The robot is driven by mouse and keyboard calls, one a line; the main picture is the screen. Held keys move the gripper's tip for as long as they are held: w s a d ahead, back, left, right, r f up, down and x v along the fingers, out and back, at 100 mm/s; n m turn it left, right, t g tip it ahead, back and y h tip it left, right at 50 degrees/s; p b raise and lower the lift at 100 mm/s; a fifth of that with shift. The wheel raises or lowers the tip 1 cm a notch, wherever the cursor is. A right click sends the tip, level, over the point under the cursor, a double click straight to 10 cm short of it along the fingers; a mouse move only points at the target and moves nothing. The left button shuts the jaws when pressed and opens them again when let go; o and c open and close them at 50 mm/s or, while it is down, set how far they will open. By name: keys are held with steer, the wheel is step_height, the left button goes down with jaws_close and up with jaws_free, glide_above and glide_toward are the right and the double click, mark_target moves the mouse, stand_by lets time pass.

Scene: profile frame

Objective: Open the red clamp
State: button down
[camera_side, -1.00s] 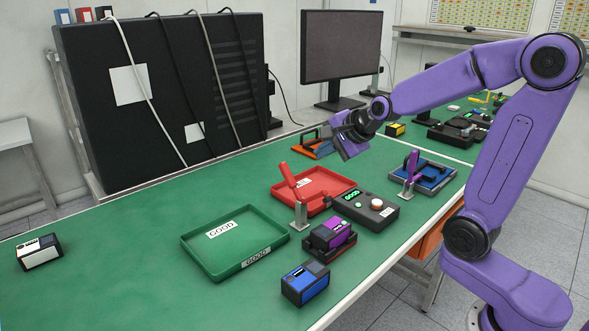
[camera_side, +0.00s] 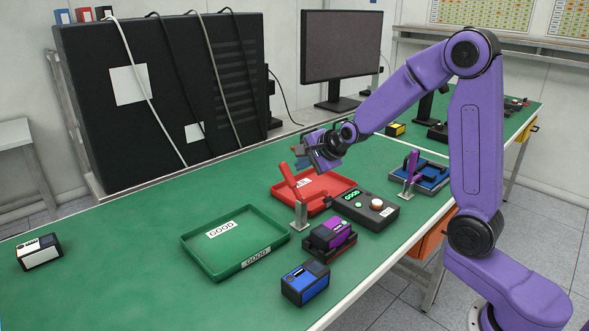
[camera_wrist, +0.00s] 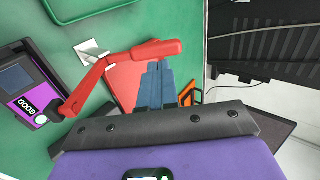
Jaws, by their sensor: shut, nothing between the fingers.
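The red clamp (camera_side: 287,176) has its red lever tilted up to the left above a metal bracket, beside a purple-faced device (camera_side: 333,234) on a red base. In the wrist view, the red lever (camera_wrist: 98,76) runs from a pivot by the device (camera_wrist: 30,90) to a thick red handle end. My gripper (camera_side: 303,160) hangs above and slightly right of the lever's upper end. In the wrist view, its blue-grey fingers (camera_wrist: 155,75) are together and empty, tips just below the handle end. Whether they touch it, I cannot tell.
A red tray (camera_side: 335,181) lies behind the clamp, and a green tray (camera_side: 197,259) to its left. A button box (camera_side: 370,209) and a blue fixture (camera_side: 430,178) stand to the right. A blue block (camera_side: 305,283) sits near the front edge. The left bench is mostly clear.

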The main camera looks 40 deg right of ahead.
mark_target(287, 170)
steer(key=shift+x, duration=2.25)
steer(key=shift+w, duration=0.1)
steer(key=shift+w+f+g, duration=0.25)
steer(key=shift+w+g, duration=0.35)
steer(key=shift+g, duration=0.1)
steer(key=shift+w+f+g, duration=0.2)
steer(key=shift+w+g, duration=0.35)
steer(key=shift+g, duration=0.15)
steer(key=w+f+g, duration=0.2)
steer(key=g, duration=0.1)
steer(key=shift+w, duration=0.15)
steer(key=shift+w+f+g, duration=0.3)
steer(key=shift+w+f, duration=0.4)
steer(key=shift+f, duration=0.3)
step_height(287, 170, up, 14)
steer(key=shift+f, duration=0.1)
